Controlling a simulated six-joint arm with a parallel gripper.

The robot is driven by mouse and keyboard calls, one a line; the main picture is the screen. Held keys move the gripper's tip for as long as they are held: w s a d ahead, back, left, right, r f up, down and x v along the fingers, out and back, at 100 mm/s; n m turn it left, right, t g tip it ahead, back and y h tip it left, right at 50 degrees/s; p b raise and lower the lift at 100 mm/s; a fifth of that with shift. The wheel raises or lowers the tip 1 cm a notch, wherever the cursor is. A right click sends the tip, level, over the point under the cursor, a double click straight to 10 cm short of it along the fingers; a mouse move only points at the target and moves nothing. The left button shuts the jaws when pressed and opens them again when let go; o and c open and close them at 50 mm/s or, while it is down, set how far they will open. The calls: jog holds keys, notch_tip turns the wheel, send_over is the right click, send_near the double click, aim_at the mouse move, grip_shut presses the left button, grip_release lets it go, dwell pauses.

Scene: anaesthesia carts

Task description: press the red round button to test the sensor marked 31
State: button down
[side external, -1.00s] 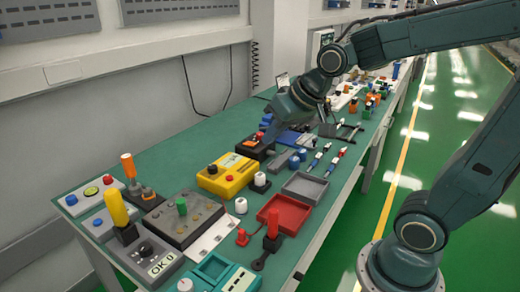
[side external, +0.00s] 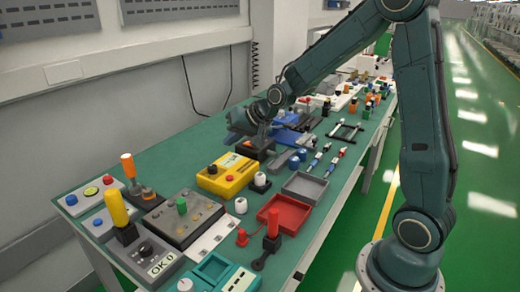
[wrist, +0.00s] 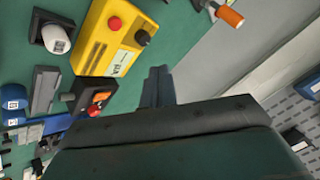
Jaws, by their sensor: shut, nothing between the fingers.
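A yellow box (side external: 240,173) with a red round button (side external: 212,169) stands mid-bench. The wrist view shows the yellow box (wrist: 92,48) at upper left, with its red button (wrist: 114,23), a black knob (wrist: 143,37) and a white label (wrist: 122,62) whose marking I cannot read surely. A dark box (wrist: 80,103) beside it carries an orange part and a red button (wrist: 95,110). My gripper (wrist: 158,76) is shut and empty, its fingers over bare green bench beside both boxes. In the side view its fingertips are hard to make out near the dark box (side external: 253,152).
A grey panel (side external: 95,195) with a red button and an orange-handled device (side external: 129,168) stand at left. White-capped cylinders (side external: 241,205), a red tray (side external: 283,213) and a grey tray (side external: 305,187) lie nearby. The bench strip toward the wall is clear.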

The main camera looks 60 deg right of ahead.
jog(key=shift+w+d+f+m, duration=0.3)
jog(key=shift+w+d+f, duration=0.15)
jog(key=shift+w+f, duration=0.3)
jog(key=shift+f, duration=0.15)
jog(key=shift+f, duration=4.2)
jog(key=shift+f, duration=0.85)
jog(key=shift+r, duration=0.85)
jog(key=shift+r, duration=2.5)
